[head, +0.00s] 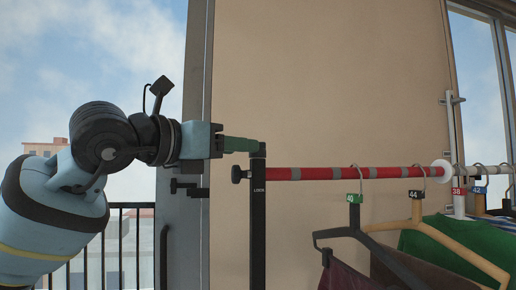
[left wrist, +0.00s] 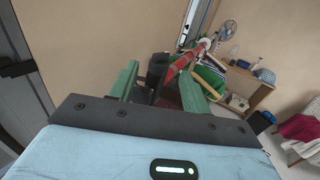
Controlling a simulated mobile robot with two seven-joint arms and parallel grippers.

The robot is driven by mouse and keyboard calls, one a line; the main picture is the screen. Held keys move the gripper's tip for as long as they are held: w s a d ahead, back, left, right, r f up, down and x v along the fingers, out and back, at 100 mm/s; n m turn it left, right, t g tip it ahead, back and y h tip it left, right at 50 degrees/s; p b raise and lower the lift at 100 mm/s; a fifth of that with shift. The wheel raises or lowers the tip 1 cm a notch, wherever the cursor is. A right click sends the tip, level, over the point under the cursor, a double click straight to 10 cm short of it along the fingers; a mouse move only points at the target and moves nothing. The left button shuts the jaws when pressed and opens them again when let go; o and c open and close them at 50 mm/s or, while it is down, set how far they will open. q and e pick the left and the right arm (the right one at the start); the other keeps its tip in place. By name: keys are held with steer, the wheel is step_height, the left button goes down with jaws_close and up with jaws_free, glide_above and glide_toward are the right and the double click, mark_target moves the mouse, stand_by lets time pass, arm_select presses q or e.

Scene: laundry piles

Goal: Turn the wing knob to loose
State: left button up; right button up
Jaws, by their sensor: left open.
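A black post (head: 258,225) with a "LOCK" label stands at one end of a red and grey striped rail (head: 320,173). A small dark knob (head: 238,174) sticks out from the post's left side, just above the label; whether it has wings is too small to tell. My left gripper (head: 252,145) is level with the post top, a little above the knob. In the left wrist view its green fingers (left wrist: 158,76) are open on either side of the dark post top (left wrist: 157,66). Contact with it cannot be told. My right gripper is not in view.
Several hangers with number tags hang on the rail, including a dark hanger (head: 350,236) and a wooden hanger (head: 430,227), with a green garment (head: 455,242) behind. A white disc (head: 440,171) sits along the rail. A tan wall is behind. In the left wrist view a wooden desk (left wrist: 262,92) stands farther off.

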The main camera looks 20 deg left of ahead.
mark_target(261, 154)
arm_select(q)
steer(key=x, duration=0.6)
steer(key=shift+p, duration=0.35)
